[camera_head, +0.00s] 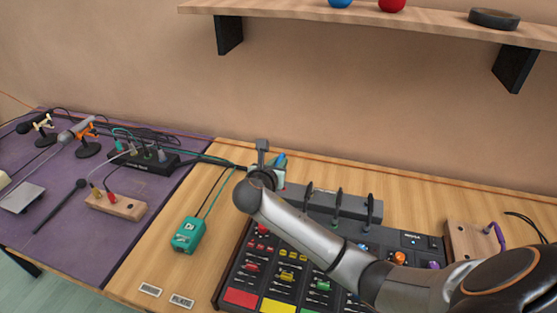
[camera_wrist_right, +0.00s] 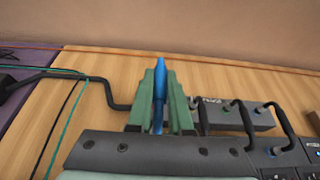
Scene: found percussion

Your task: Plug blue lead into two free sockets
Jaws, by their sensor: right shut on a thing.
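My right gripper (camera_head: 268,168) is above the wooden table, just left of the long grey box with sockets (camera_head: 362,214). In the right wrist view its two green fingers (camera_wrist_right: 160,100) are shut on an upright blue piece, the blue lead (camera_wrist_right: 159,78). A bit of blue also shows at the gripper in the head view (camera_head: 281,159). The rest of the lead is hidden or cannot be made out. The grey box also shows in the wrist view (camera_wrist_right: 228,117), with black leads looping from it. Its free sockets cannot be told apart. My left gripper is not in view.
A mixer with coloured pads (camera_head: 262,295) lies below my right arm. A teal box (camera_head: 188,235) stands left of it. A black box with leads (camera_head: 140,158) and a wooden block (camera_head: 116,206) are on the purple cloth. A wooden box with a purple lead (camera_head: 468,242) is at right.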

